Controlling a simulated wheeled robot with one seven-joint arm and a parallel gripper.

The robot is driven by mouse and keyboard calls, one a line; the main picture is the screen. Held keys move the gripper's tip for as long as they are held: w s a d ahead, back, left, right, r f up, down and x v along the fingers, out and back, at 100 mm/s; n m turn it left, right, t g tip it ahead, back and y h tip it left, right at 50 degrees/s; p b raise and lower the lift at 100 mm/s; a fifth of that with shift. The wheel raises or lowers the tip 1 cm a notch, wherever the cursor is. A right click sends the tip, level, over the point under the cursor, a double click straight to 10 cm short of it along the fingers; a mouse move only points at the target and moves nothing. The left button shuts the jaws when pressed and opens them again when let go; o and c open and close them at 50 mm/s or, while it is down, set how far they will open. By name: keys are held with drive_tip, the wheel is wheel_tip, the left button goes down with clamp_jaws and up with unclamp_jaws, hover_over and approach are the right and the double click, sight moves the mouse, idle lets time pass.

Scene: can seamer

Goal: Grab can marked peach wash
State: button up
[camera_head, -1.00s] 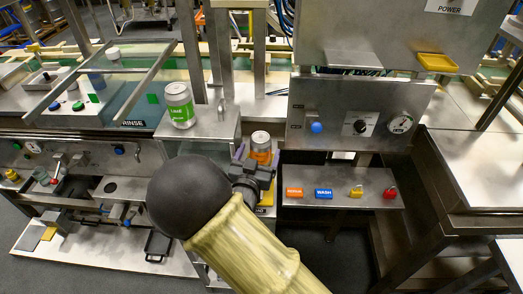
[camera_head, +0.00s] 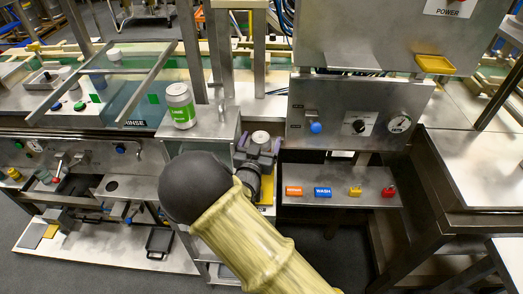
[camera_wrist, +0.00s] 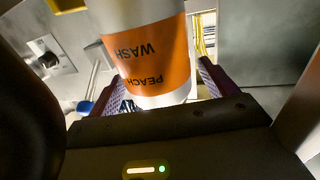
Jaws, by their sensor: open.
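The can marked PEACH WASH, with an orange label, shows large and upside down in the wrist view (camera_wrist: 152,58). In the head view only the top of the can (camera_head: 261,137) shows; my gripper hides the rest. My gripper (camera_head: 258,148) is open, with its fingers on either side of the can. In the wrist view the purple finger pads of my gripper (camera_wrist: 160,95) stand left and right of the can, with a visible gap at the right. Whether either pad touches the can cannot be told.
A green-labelled lime can (camera_head: 181,106) stands on the steel box to the left. A steel panel with a blue button and gauge (camera_head: 350,123) rises behind right. A shelf (camera_head: 375,178) below holds orange, blue, yellow and red pieces.

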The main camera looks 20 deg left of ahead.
drive_tip(key=c, duration=1.3)
drive_tip(key=shift+r, duration=0.1)
drive_tip(key=shift+r+b, duration=0.3)
drive_tip(key=shift+r, duration=0.25)
drive_tip(key=s+r, duration=0.1)
drive_tip(key=r, duration=0.3)
drive_tip(key=s+r, duration=0.1)
drive_tip(key=r, duration=0.4)
drive_tip(key=s+r, duration=0.2)
drive_tip(key=r, duration=0.2)
drive_tip(key=shift+r, duration=0.4)
